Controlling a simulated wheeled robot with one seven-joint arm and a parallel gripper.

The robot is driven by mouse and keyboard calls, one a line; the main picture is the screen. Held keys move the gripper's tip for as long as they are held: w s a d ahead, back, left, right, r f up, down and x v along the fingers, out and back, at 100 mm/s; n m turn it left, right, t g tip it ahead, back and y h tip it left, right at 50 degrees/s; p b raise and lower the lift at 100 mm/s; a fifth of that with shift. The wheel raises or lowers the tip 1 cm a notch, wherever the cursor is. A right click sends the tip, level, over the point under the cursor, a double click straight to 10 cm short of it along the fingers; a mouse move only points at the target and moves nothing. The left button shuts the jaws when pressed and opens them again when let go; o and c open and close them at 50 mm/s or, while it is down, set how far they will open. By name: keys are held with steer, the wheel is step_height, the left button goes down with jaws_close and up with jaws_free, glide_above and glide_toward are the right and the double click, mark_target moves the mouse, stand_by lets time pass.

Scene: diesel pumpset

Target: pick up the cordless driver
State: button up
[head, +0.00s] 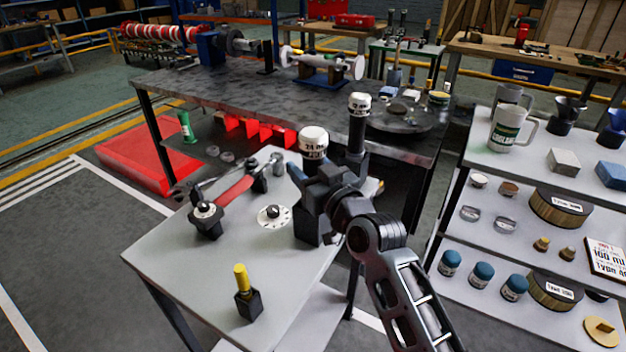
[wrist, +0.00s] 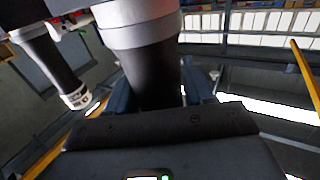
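What looks like the cordless driver, with a white labelled top (head: 313,140), stands upright in a black holder (head: 308,228) on the near grey table. My gripper (head: 322,182) is at its dark grip, just below the white top. In the wrist view, the dark grip with a pale band (wrist: 142,70) is between the fingers of my gripper (wrist: 160,90). Most of the driver's lower part is hidden by my gripper and the holder. Whether the fingers press on the grip is not clear. A similar dark object with a white top (head: 359,105) stands behind; it also shows in the wrist view (wrist: 74,98).
The grey table (head: 170,255) also holds a red-handled tool (head: 236,189), a white dial (head: 274,216) and a yellow-handled tool (head: 241,278) in a black holder. A dark workbench (head: 220,90) is behind. Shelves (head: 480,150) with mugs and tins stand at right.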

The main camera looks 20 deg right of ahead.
jaws_close()
steer(key=shift+r, duration=0.1)
steer(key=shift+r, duration=0.1)
stand_by(0.3)
step_height(320, 180, up, 18)
steer(key=shift+f+p, duration=0.1)
steer(key=shift+p, duration=0.2)
stand_by(0.4)
steer(key=shift+c, duration=0.5)
jaws_free()
jaws_close()
